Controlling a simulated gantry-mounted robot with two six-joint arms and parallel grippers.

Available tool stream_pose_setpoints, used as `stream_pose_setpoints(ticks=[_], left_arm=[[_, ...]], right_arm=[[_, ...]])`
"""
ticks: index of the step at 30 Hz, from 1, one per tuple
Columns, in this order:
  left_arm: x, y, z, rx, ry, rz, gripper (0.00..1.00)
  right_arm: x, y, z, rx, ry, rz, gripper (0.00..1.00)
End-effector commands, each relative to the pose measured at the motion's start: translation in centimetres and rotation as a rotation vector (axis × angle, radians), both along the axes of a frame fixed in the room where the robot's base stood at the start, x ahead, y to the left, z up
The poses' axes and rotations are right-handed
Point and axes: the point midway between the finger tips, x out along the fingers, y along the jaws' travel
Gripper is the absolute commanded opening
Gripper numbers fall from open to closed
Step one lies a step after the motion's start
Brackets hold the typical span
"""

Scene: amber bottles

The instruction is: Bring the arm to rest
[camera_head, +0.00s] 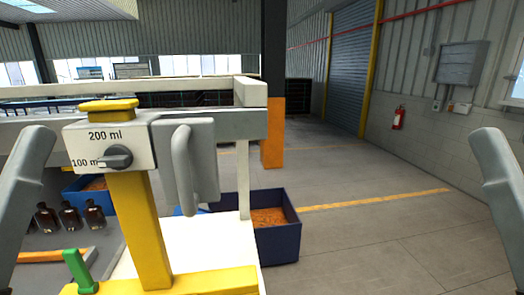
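A grey link of my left arm (26,190) shows at the left edge, and a grey link of my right arm (500,180) shows at the right edge. Both links run out of the picture, and neither gripper is in view.
A yellow post (140,230) carries a white dial panel (90,146) marked 200 ml and 100 ml. A grey handled block (190,165) is beside it. A blue bin (279,245) with orange contents stands on the floor. A green lever (79,271) stands low. Floor at right is clear.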

Motion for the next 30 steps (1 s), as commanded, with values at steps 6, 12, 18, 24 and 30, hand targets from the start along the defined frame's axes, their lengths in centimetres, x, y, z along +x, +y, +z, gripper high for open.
stream_pose_setpoints(ticks=[6,12,18,24,30], left_arm=[[0.0,-0.1,10.5,-0.005,-0.003,-0.011,0.55],[0.0,-0.1,20.1,-0.005,-0.003,-0.013,0.55],[0.0,-0.1,27.5,-0.006,-0.002,-0.014,0.55],[0.0,-0.1,29.1,-0.006,-0.001,-0.014,0.55],[0.0,-0.1,28.8,-0.006,-0.002,-0.014,0.55]], right_arm=[[-0.1,0.0,10.6,0.000,-0.007,0.000,0.50],[-0.1,0.0,20.2,0.000,-0.006,0.000,0.50],[-0.1,0.0,27.7,0.000,-0.006,0.000,0.50],[-0.1,0.0,29.3,0.000,-0.005,0.000,0.50],[-0.1,0.0,28.9,0.000,-0.005,0.000,0.50]])
